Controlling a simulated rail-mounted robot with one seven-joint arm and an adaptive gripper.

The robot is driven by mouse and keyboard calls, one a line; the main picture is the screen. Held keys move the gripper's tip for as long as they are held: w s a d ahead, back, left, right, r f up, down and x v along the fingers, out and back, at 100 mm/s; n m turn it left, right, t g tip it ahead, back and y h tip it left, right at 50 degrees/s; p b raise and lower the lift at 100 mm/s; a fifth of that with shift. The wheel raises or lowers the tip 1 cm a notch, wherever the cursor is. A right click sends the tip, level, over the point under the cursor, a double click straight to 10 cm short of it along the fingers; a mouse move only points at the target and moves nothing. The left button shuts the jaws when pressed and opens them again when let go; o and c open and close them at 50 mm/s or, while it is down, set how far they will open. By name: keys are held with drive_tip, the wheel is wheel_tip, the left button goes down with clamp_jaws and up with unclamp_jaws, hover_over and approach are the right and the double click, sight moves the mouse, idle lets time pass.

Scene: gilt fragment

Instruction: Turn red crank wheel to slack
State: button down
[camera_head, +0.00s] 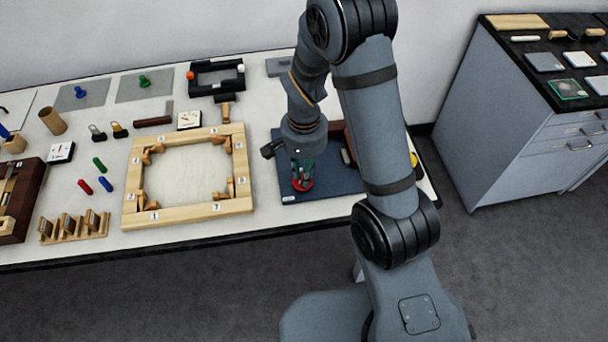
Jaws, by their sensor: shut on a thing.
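The red crank wheel (303,184) is on the dark blue board (330,187) at the right part of the table. My gripper (302,172) points down over it from above, with its fingers at the wheel. It is shut on the red crank wheel. The fingers cover part of the wheel, so its exact turn position and any marking for slack cannot be made out. My arm hides the right part of the board.
A wooden frame (187,213) with numbered clamps lies left of the board. Several small coloured pegs and wooden blocks are spread farther left. A black frame (217,91) stands at the back. A grey cabinet (520,140) stands apart at the right.

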drive_tip(key=n+b, duration=0.1)
drive_tip(key=n, duration=0.4)
drive_tip(key=shift+w+n+b, duration=0.15)
drive_tip(key=shift+n+b, duration=0.15)
drive_tip(key=shift+b, duration=0.05)
drive_tip(key=n+b, duration=0.1)
drive_tip(key=n, duration=0.4)
drive_tip(key=shift+w, duration=0.1)
drive_tip(key=n, duration=0.5)
drive_tip(key=shift+a, duration=0.1)
drive_tip(key=n, duration=0.5)
drive_tip(key=shift+w+a, duration=0.1)
drive_tip(key=n, duration=0.5)
drive_tip(key=shift+a, duration=0.1)
drive_tip(key=n+p, duration=0.1)
drive_tip(key=n, duration=0.4)
drive_tip(key=shift+a, duration=0.1)
drive_tip(key=n+p, duration=0.1)
drive_tip(key=n, duration=0.4)
drive_tip(key=shift+r+n, duration=0.1)
drive_tip(key=shift+n, duration=0.3)
drive_tip(key=n, duration=0.1)
drive_tip(key=n+p, duration=0.1)
drive_tip(key=n, duration=0.3)
drive_tip(key=shift+s+p, duration=0.25)
drive_tip(key=shift+p, duration=0.05)
